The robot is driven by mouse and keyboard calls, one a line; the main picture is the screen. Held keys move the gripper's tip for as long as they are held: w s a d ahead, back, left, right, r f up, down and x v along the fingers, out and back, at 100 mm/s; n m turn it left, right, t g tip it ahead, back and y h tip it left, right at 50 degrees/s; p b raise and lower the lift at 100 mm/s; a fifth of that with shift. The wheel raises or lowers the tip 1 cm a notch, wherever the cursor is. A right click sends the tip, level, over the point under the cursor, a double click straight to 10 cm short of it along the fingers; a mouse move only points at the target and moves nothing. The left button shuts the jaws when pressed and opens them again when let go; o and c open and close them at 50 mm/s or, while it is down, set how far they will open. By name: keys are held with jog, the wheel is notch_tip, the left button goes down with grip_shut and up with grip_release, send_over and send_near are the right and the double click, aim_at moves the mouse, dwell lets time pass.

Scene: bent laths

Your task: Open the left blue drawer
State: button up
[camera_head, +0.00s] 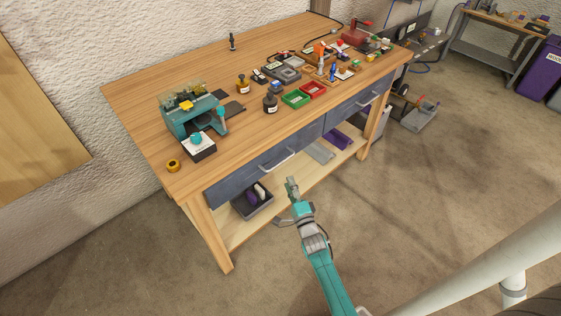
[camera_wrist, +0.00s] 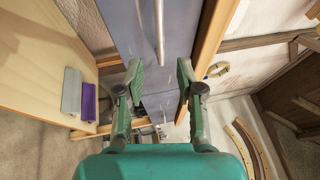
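The left blue drawer (camera_head: 235,184) is under the workbench top and looks shut, with its grey-blue front facing me. Its silver bar handle (camera_head: 277,160) runs along the front. In the wrist view the drawer front (camera_wrist: 181,30) fills the upper middle, and the handle (camera_wrist: 159,28) enters from the top, its end just ahead of the space between my fingers. My gripper (camera_head: 287,202) is in front of the drawer, below the handle in the head view. In the wrist view my gripper (camera_wrist: 160,76) is open and empty, its fingers apart from the handle.
A second blue drawer (camera_head: 345,112) is to the right. A lower shelf (camera_head: 291,188) carries a dark bin (camera_head: 250,207) and a purple tray. The wooden workbench top (camera_head: 145,107) holds a teal machine (camera_head: 192,115) and several small items. The floor in front is clear.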

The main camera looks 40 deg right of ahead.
aim_at(281, 162)
jog(key=x, duration=1)
jog(key=shift+w, duration=0.1)
jog(key=shift+c, duration=0.2)
grip_shut()
